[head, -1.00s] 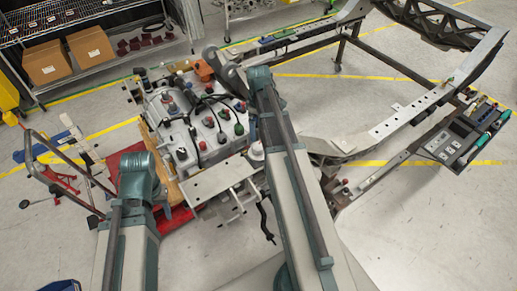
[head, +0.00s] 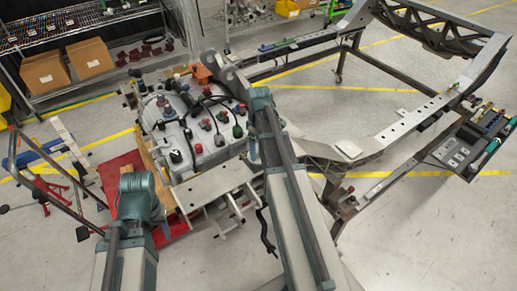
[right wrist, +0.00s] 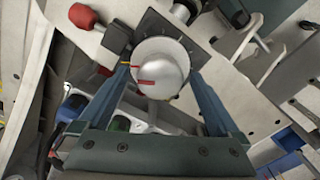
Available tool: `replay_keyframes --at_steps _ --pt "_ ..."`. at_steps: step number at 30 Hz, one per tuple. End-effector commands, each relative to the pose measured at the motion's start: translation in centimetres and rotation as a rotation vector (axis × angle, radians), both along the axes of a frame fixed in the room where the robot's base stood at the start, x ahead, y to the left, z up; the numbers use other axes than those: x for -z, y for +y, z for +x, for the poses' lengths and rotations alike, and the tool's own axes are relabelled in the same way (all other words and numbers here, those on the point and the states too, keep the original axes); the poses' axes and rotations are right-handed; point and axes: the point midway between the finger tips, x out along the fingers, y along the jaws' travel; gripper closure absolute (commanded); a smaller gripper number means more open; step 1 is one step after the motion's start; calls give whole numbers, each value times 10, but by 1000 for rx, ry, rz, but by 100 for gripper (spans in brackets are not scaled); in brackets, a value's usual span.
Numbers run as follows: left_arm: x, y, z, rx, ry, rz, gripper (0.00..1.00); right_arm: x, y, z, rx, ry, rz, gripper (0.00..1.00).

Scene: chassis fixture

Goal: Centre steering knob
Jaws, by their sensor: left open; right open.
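In the right wrist view, the steering knob (right wrist: 160,68) is a pale silver round knob on a dark square dial plate (right wrist: 192,46) with tick marks. My right gripper (right wrist: 162,92) is open, with one blue finger on each side of the knob; contact is unclear. In the head view, the knob is not clearly made out and my right gripper's fingertips are hidden. My left gripper (head: 140,195) is open, left of the grey component block, its tips hard to make out.
A red-ended lever (right wrist: 84,17) sits close beside the knob. The grey component block (head: 205,150) carries several knobs and cables. The chassis frame (head: 345,150) extends right. Floor front right is clear.

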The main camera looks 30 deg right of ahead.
Motion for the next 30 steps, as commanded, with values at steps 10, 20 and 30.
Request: replay_keyframes --at_steps 10,20,30 --pt "0 0 0 0 0 0 50 0 0 0 0 0 0 50" --pt "0 0 0 0 0 0 50 0 0 0 4 0 0 87" --pt "0 0 0 0 0 0 50 0 0 0 146 0 0 87"
